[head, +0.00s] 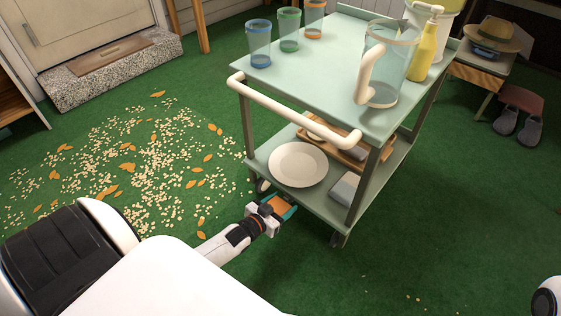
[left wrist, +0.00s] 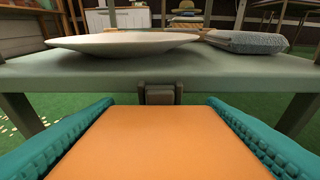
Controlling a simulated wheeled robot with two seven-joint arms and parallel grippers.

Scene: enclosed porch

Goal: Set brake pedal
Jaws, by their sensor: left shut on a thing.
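The brake pedal is an orange plate (head: 279,206) low at the near edge of the cart (head: 262,164). My left gripper (head: 283,209) is shut on this pedal under the lower shelf. In the left wrist view the pedal (left wrist: 160,145) fills the space between the teal fingers (left wrist: 160,108), one on each side. A dark bracket (left wrist: 160,94) on the shelf edge is just beyond the pedal's far end. The pedal's underside is hidden. My right gripper is not in view.
The lower shelf holds a white plate (head: 298,165), a grey folded cloth (head: 345,188) and a wooden tray (head: 350,148). The top holds tumblers (head: 289,30), a clear pitcher (head: 388,65) and a yellow bottle (head: 424,52). Leaves and pale bits litter the green floor at left; right is mostly clear.

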